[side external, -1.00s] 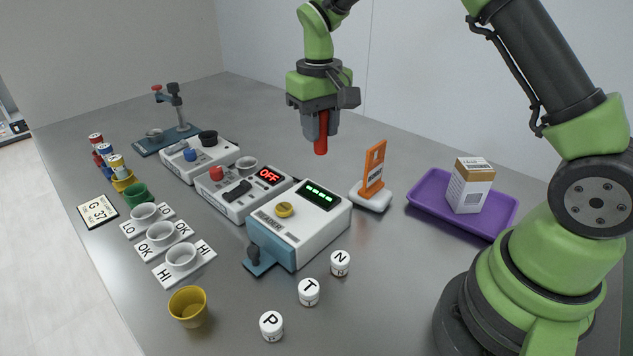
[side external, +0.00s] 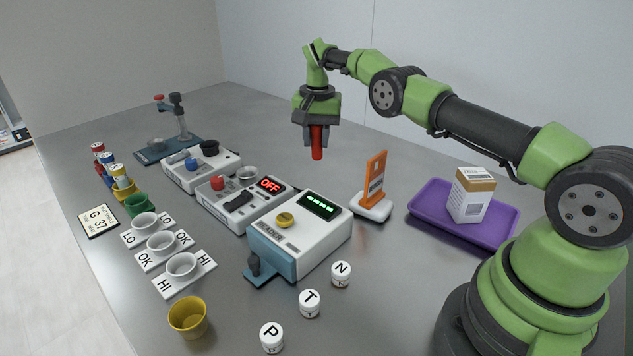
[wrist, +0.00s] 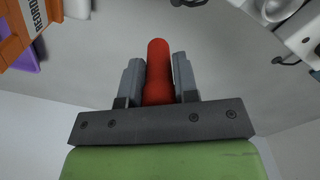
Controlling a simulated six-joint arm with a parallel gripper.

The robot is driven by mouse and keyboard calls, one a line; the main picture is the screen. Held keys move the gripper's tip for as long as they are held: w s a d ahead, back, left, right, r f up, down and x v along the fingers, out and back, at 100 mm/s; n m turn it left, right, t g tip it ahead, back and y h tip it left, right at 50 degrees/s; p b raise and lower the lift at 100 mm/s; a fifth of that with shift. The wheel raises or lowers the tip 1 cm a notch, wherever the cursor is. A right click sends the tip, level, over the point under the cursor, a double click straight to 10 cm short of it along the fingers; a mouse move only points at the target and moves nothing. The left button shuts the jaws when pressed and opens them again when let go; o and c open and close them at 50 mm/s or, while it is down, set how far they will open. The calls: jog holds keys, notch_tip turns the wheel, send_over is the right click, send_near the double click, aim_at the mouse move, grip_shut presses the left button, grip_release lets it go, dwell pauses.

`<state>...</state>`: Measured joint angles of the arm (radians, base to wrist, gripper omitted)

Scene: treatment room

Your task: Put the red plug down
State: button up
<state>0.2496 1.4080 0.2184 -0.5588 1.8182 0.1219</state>
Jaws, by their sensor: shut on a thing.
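The red plug (side external: 317,143) is a red cylinder held upright between the jaws of my gripper (side external: 316,134). Its lower end hangs in the air above the grey table, behind the device with the red OFF display. In the wrist view the plug (wrist: 158,72) sits between the two grey fingers of my gripper (wrist: 159,84), which are shut on it. The plug's upper part is hidden by the fingers in the side view.
An orange sign on a white base (side external: 371,207) stands right of the white and blue device (side external: 300,240). A purple tray (side external: 420,208) holding a carton (side external: 468,200) lies further right. Several cups, labelled holders and lettered caps are in front. The table's back area is clear.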

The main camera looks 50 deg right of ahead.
aim_at(317, 158)
notch_tip(317, 158, down, 7)
jog(key=shift+f, duration=0.15)
dwell(0.4)
jog(key=shift+s+a+f, duration=0.1)
jog(key=shift+f, duration=0.5)
jog(key=o, duration=0.9)
